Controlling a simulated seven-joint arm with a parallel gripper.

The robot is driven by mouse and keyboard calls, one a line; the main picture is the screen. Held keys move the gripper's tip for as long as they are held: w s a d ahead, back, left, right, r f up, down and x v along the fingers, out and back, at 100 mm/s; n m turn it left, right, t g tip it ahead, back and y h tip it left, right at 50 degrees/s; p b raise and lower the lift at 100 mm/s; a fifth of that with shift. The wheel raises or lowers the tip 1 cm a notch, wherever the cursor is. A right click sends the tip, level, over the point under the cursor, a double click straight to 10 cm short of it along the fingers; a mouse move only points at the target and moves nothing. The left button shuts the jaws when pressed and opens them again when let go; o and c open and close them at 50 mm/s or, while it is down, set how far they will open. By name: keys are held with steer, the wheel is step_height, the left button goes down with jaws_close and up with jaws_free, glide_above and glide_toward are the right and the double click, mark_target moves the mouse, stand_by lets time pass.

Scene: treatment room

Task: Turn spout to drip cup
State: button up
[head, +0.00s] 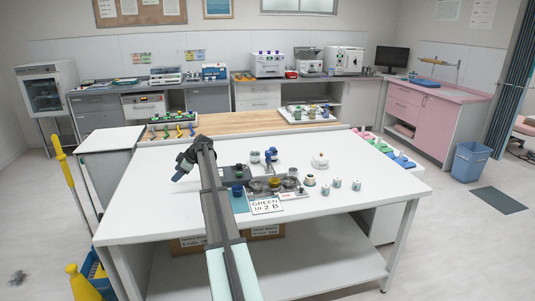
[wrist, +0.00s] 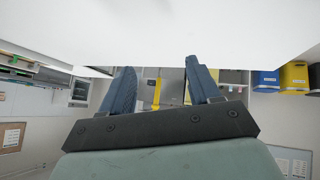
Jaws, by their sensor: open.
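My gripper (head: 181,172) hangs at the far end of my arm, over the left part of the white table (head: 150,215). In the wrist view my gripper (wrist: 159,70) shows two dark blue fingers spread apart with nothing between them. A small apparatus (head: 270,184) with several metal and coloured parts stands mid-table, right of my gripper and apart from it. An upright blue-and-white part (head: 271,156) rises at its back. The spout and the drip cup are too small to tell apart from the other parts there. My arm passes close by the apparatus's left side.
A card reading "GREEN to 2 B" (head: 265,205) stands before the apparatus. Several small white cups (head: 337,183) and a round white lidded thing (head: 320,160) are to its right. A wooden board (head: 238,124) lies behind. The table's left front is clear.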

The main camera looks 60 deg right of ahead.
mark_target(269, 152)
steer(key=s+d+r+m+t, duration=0.1)
steer(key=s+d, duration=0.4)
steer(key=d, duration=0.2)
steer(key=s+d+r+m+t, duration=0.1)
steer(key=s+d+m, duration=0.1)
steer(key=s+d, duration=0.4)
steer(key=s+d+m, duration=0.1)
steer(key=s+d, duration=0.4)
steer(key=d, duration=0.3)
steer(key=shift+s+d+r+t+h, duration=0.3)
steer(key=shift+s+d+r+t, duration=0.1)
steer(key=s+d+r+m+t+h, duration=0.1)
steer(key=s+d+r+m, duration=0.1)
steer(key=s+d, duration=0.65)
steer(key=s+d+r+m+t+h, duration=0.1)
steer(key=s+d+m+t, duration=0.1)
steer(key=s+d, duration=0.65)
steer(key=x, duration=0.3)
steer(key=a+x, duration=0.1)
steer(key=x, duration=0.3)
steer(key=a+f+x, duration=0.1)
steer(key=x, duration=0.3)
steer(key=shift+s+a+f, duration=0.1)
steer(key=shift+a, duration=0.1)
jaws_close()
